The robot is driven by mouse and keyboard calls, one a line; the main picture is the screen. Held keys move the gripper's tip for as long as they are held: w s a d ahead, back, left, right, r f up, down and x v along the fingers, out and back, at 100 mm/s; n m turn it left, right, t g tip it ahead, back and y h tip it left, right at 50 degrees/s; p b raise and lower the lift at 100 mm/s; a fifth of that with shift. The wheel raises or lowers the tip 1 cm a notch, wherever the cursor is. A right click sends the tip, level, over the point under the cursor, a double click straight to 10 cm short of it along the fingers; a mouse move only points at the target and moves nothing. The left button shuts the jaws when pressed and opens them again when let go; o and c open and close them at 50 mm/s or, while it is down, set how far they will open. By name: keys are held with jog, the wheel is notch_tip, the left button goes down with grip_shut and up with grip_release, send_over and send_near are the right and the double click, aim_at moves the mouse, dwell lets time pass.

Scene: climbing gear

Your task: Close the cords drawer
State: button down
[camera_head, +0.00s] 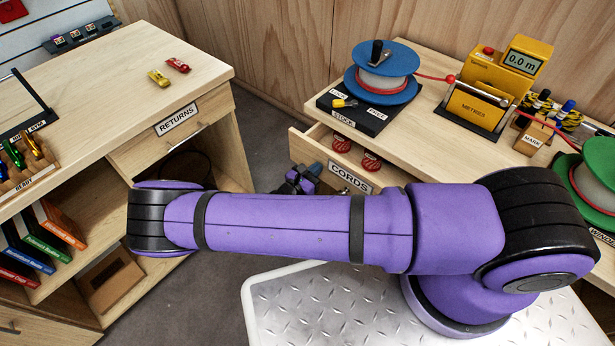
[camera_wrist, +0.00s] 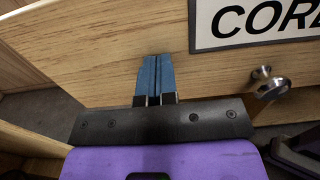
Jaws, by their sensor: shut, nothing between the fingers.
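The cords drawer (camera_head: 303,147) sticks out from the right-hand bench, with red coiled items (camera_head: 342,143) visible inside. Its wooden front (camera_wrist: 90,65) fills much of the wrist view, with the CORDS label (camera_wrist: 262,20) at upper right and a metal handle (camera_wrist: 268,85) below it. My gripper (camera_head: 315,169) is at the drawer front, left of the label, partly hidden behind my purple arm. In the wrist view my blue fingers (camera_wrist: 155,60) are shut together and empty, their tips at the front panel. Whether they touch it I cannot tell.
The right bench (camera_head: 425,130) carries a stock reel (camera_head: 383,75), a yellow meter (camera_head: 478,100) and a green reel (camera_head: 597,175). The left bench (camera_head: 110,90) has a RETURNS drawer (camera_head: 170,142) and shelves. Grey floor (camera_head: 265,130) lies between the benches.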

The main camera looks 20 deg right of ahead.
aim_at(341, 145)
jog(key=x, duration=1.1)
jog(key=shift+d+r, duration=0.1)
jog(key=shift+d, duration=0.05)
jog(key=shift+w+d, duration=0.2)
jog(key=shift+d, duration=0.1)
jog(key=shift+d+r, duration=0.1)
jog(key=shift+r, duration=0.05)
jog(key=shift+s+a, duration=0.15)
jog(key=shift+a, duration=0.3)
jog(key=v, duration=1.3)
jog(key=shift+s+a+f, duration=0.2)
jog(key=shift+a, duration=0.1)
